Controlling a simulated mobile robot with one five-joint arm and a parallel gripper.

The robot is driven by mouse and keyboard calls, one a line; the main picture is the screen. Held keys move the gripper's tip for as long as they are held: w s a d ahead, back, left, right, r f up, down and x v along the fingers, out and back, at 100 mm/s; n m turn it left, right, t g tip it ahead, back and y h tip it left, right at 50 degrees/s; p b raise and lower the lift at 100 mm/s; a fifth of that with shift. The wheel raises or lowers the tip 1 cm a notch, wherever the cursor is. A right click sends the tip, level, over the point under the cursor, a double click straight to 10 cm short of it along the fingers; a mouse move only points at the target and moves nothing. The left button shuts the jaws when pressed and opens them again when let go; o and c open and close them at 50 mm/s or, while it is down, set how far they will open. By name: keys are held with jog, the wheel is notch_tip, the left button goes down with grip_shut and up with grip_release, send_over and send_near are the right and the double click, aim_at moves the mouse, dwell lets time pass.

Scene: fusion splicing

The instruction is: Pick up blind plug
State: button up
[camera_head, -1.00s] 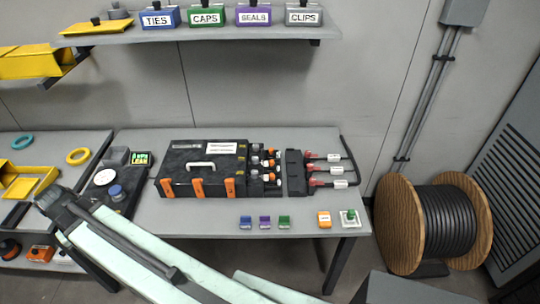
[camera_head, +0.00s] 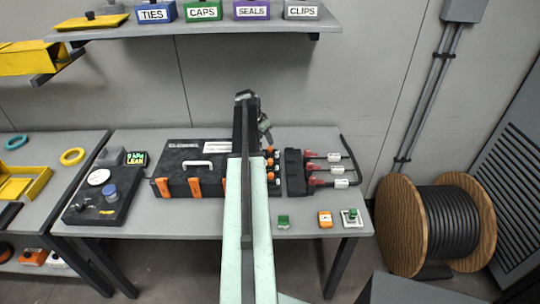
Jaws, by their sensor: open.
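My gripper (camera_head: 266,132) hangs at the end of my raised arm, above the right end of the black case (camera_head: 212,160) with orange latches. It shows small and dark, and its jaws are open with nothing seen between them. Several orange-tipped dark fittings (camera_head: 271,168) stick out at the case's right end, just below my gripper and partly behind my arm. I cannot tell which of the small parts is the blind plug; it may be among these fittings.
A dark block (camera_head: 296,172) with red-and-white connectors (camera_head: 338,170) stands right of the fittings. A black tray (camera_head: 82,208) is at the left. The shelf (camera_head: 215,30) with labelled bins hangs above. A cable drum (camera_head: 400,225) stands on the floor at right.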

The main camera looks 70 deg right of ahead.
aim_at(270, 148)
jog(key=b+x, duration=0.6)
jog(key=x, duration=0.1)
jog(key=shift+d+f, duration=0.1)
jog(key=shift+f, duration=0.2)
jog(key=shift+r, duration=0.2)
grip_shut()
